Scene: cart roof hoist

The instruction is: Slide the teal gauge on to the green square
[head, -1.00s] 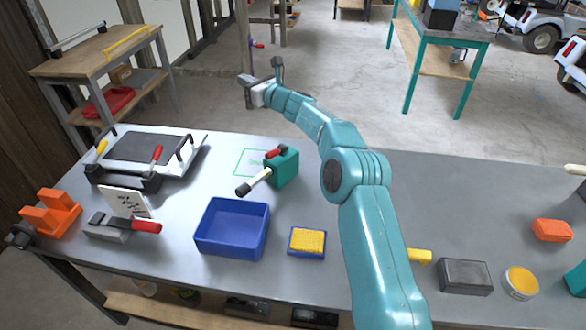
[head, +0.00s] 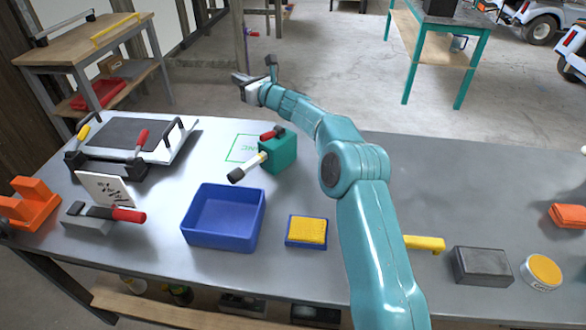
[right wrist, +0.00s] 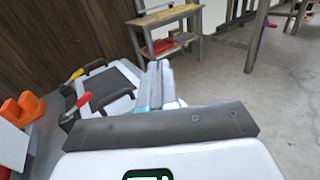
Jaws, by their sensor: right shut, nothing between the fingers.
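The teal gauge (head: 284,153) is a block standing on the grey bench in the head view. My right gripper (head: 240,78) is shut and empty, in the air beyond the bench's far edge. It also shows in the right wrist view (right wrist: 158,72). My left gripper is out of view.
A blue bin (head: 222,240) and a yellow sponge on a blue tray (head: 306,231) stand nearer. A grey fixture with red and yellow handles (head: 130,150) is at left. A dark block (head: 482,267) and a yellow tin (head: 543,271) are at right.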

